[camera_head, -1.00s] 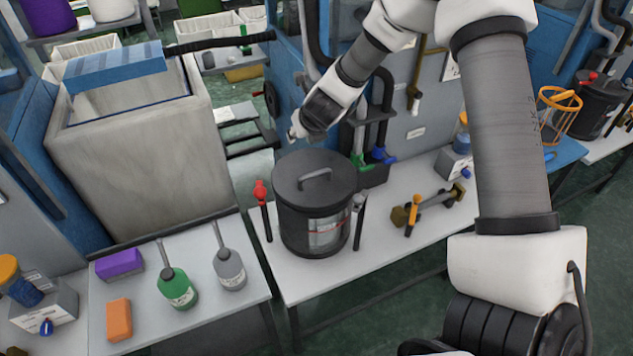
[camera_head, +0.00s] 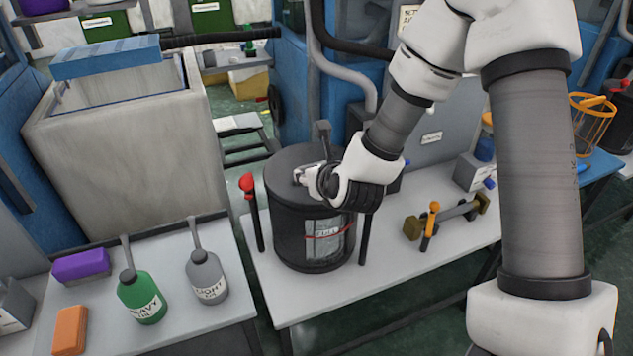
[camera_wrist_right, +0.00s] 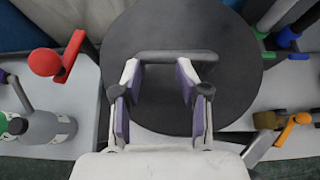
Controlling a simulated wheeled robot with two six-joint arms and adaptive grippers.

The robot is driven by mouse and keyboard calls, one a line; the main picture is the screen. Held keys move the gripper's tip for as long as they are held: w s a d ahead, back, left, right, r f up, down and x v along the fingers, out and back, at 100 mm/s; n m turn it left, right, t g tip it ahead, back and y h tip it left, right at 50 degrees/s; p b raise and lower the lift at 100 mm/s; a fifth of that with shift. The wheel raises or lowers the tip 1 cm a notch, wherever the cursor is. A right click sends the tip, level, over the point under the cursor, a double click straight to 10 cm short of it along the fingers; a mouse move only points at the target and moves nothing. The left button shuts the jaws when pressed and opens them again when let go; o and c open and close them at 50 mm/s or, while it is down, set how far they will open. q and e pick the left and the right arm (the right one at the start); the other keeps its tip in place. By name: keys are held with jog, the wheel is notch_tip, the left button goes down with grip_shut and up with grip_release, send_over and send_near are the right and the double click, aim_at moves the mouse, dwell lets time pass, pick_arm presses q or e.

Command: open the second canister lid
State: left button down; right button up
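A dark canister (camera_head: 309,240) with a "FULL" label and a red line stands upright on the white bench, its round black lid (camera_head: 279,165) seated on top. The lid also shows in the right wrist view (camera_wrist_right: 240,70), with its bar handle (camera_wrist_right: 178,56) lying across the picture. My right gripper (camera_head: 299,175) is over the lid at the handle. In the right wrist view its two purple-padded fingers (camera_wrist_right: 157,72) stand apart, tips beside the handle bar; contact is unclear. A second dark canister (camera_head: 606,118) stands at the far right. My left gripper is not in view.
A red-knobbed lever (camera_head: 250,205) stands close left of the canister. Brass-ended hardware (camera_head: 445,218) lies to its right. Green (camera_head: 143,297) and grey (camera_head: 207,277) bottles stand on the left bench. Machinery and pipes are behind.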

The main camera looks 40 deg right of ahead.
notch_tip(320, 180, up, 2)
jog(key=shift+p, duration=0.8)
notch_tip(320, 180, up, 7)
jog(key=s+p, duration=0.1)
jog(key=p, duration=0.3)
jog(key=shift+s+a, duration=0.25)
jog(key=shift+s, duration=0.1)
jog(key=shift+f, duration=0.15)
